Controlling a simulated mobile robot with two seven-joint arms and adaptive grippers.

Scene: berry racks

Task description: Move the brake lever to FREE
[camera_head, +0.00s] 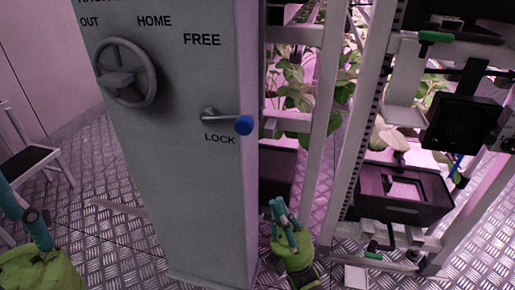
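The brake lever (226,119) is a metal handle with a blue knob on the front of the grey cabinet (190,210). It points right and slightly down, just above the word LOCK (220,138). The word FREE (202,40) is printed well above it. My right gripper (278,201) has teal fingers and a green body. Its fingertips are close together with nothing seen between them. It is below and right of the knob, apart from it. My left gripper (22,212) is partly out of frame at the lower left, away from the cabinet; its opening is unclear.
A handwheel (126,72) sits on the cabinet's upper left, near the words OUT and HOME. A plant rack with white posts (355,130) and a black bin (405,210) stands at the right. A step stool (28,160) is at the left on the metal floor.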

